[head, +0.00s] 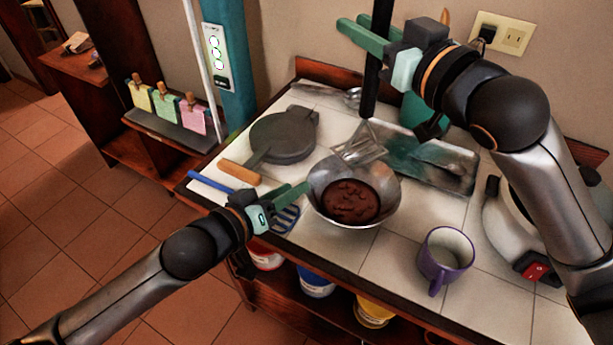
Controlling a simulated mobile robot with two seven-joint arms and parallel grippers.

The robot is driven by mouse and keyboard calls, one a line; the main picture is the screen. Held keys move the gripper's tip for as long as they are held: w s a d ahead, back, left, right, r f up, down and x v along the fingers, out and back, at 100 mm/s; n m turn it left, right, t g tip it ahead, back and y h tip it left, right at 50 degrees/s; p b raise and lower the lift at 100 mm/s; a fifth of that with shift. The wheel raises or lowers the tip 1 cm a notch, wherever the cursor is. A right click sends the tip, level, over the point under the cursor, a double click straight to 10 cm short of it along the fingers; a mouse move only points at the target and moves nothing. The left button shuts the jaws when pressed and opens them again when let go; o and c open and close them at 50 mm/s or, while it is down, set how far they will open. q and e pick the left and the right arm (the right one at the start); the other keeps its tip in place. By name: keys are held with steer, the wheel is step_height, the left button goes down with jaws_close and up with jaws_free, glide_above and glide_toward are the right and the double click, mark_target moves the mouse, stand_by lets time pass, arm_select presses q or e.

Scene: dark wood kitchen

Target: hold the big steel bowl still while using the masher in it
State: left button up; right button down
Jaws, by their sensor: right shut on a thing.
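The big steel bowl (391,206) stands on the tiled counter with a dark brown mass (350,201) in it. The masher (369,95) has a black upright handle and a wire head (361,147) over the bowl's far rim, above the brown mass. My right gripper (362,37) is shut on the masher's handle. My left gripper (293,195) is at the bowl's left side, with a green fingertip close to the rim. I cannot tell whether it touches the bowl, or how far its jaws are apart.
A purple mug (446,258) stands right of the bowl, near the front edge. A dark round press (283,136) and a metal tray (425,160) lie behind. A blue-handled slotted turner (286,220) lies beneath my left gripper. A white appliance (503,222) stands at the right.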

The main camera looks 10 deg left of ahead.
mark_target(311, 178)
arm_select(q)
steer(key=x, duration=0.7)
jaws_close()
stand_by(0.4)
steer(key=shift+s+f, duration=0.1)
stand_by(0.9)
arm_select(e)
steer(key=shift+s+d+f, duration=0.1)
steer(key=shift+s+f, duration=0.1)
steer(key=shift+f, duration=6.7)
